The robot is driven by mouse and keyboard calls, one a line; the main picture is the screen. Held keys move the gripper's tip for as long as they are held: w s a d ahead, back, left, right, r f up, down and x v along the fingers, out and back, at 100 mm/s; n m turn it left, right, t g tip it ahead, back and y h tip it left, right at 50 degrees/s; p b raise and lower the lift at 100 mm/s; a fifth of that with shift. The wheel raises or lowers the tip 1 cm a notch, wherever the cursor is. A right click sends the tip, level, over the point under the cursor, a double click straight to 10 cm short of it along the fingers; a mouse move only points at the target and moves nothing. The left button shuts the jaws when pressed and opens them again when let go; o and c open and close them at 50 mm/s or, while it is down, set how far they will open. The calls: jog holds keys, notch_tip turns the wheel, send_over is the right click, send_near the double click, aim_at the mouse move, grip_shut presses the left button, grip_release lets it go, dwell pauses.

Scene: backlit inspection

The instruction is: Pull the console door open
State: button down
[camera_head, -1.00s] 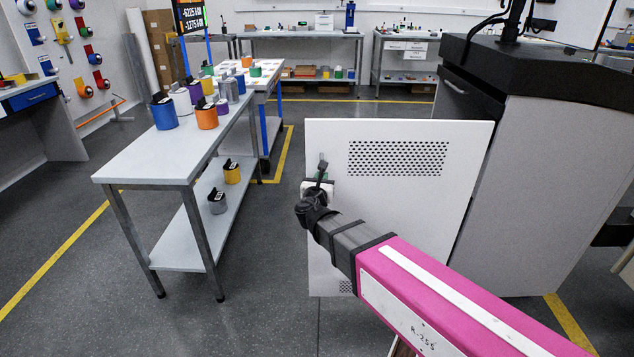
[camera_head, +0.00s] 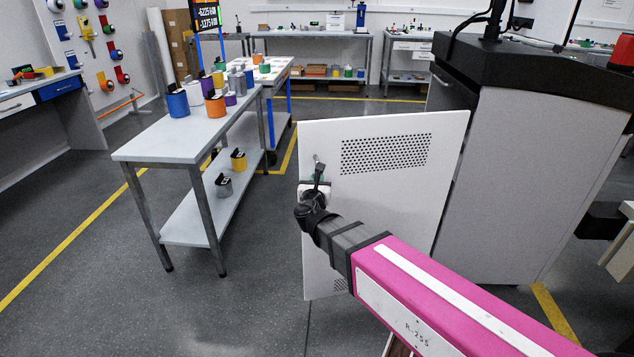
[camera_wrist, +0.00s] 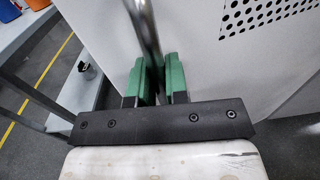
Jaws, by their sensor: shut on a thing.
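The console door (camera_head: 385,190) is a white panel with a perforated vent near its top. It stands swung out from the grey console (camera_head: 540,170), with its free edge at the left. My gripper (camera_head: 318,185) is at the door's left part, at the handle. In the wrist view, my gripper's green finger pads (camera_wrist: 157,82) are on both sides of the metal bar handle (camera_wrist: 145,35) and shut on it. The door (camera_wrist: 205,55) also fills the middle of the wrist view. The lower part of the door is partly hidden behind my arm.
A grey table (camera_head: 195,141) with coloured cans stands to the left of the door, with floor between them. Another table (camera_head: 283,75) stands behind it. A dark block (camera_head: 600,220) sticks out at the far right. The floor at lower left is clear.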

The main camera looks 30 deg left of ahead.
jog(key=c, duration=1.1)
grip_release()
jog(key=shift+c, duration=0.2)
jog(key=v, duration=1)
jog(key=shift+s, duration=0.35)
jog(key=shift+d+f, duration=0.1)
jog(key=shift+d, duration=0.05)
jog(key=w+d+f+m+g+h, duration=0.2)
jog(key=w+d+f+m+h, duration=0.15)
jog(key=w+d+m, duration=0.4)
jog(key=w+d+f+m+g+h, duration=0.25)
jog(key=w+d+m+h, duration=0.2)
jog(key=d, duration=0.65)
jog(key=w+d+f+m+g+h, duration=0.1)
jog(key=w+d+f+m+h, duration=0.25)
jog(key=w+d+m, duration=0.5)
jog(key=s+d+f+m+g+y, duration=0.1)
jog(key=d+f+m+g, duration=0.2)
jog(key=d+m, duration=0.3)
jog(key=s+d+f+m+g+y, duration=0.2)
jog(key=d+m, duration=0.5)
jog(key=d, duration=0.6)
jog(key=s+d+f+m+g+y, duration=0.1)
jog(key=d+f+m+g, duration=0.4)
jog(key=d, duration=0.5)
jog(key=shift+s+d+m+g+y, duration=0.3)
jog(key=shift+s+m+g, duration=0.2)
jog(key=shift+m, duration=0.45)
